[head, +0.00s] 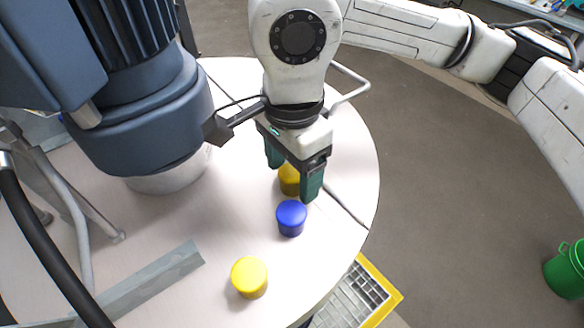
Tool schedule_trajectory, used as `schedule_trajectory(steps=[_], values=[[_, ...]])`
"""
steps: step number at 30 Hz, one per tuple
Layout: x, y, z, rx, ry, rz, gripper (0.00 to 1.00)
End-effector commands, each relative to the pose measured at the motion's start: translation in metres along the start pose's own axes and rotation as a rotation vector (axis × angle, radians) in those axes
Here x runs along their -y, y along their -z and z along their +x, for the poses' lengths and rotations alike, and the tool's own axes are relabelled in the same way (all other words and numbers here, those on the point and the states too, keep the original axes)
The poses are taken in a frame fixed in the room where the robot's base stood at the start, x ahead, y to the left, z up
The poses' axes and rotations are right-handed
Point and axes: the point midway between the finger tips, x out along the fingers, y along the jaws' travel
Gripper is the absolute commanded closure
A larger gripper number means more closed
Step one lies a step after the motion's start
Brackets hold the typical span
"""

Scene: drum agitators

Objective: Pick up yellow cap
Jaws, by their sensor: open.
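One yellow cap (289,181) stands on the pale round table top (190,240), partly hidden behind and between the green fingers of my gripper (291,180). My gripper points down and is open around or just above this cap; I cannot tell whether a finger touches it. A second yellow cap (249,277) stands upright nearer the front of the table, clear of my gripper. A blue cap (291,217) stands between the two yellow ones, close to my gripper's right finger.
A large dark blue motor (150,120) rises on the left of the table. A grey metal strip (155,280) and thin bars lie at the lower left. A metal handle (350,90) is behind my gripper. A yellow-edged grating (360,295) and green bucket (566,270) are off the table.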

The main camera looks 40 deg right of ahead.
Motion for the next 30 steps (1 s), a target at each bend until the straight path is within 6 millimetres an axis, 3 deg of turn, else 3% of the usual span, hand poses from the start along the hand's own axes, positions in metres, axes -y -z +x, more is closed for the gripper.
schedule_trajectory(steps=[9,27,30], values=[[0.0,-0.0002,0.0046,0.0,0.001,-0.001,0.3],[0.0,-0.0002,0.0042,0.0,0.001,-0.001,0.87],[0.0,-0.0002,0.0041,0.0,0.001,-0.001,0.87]])
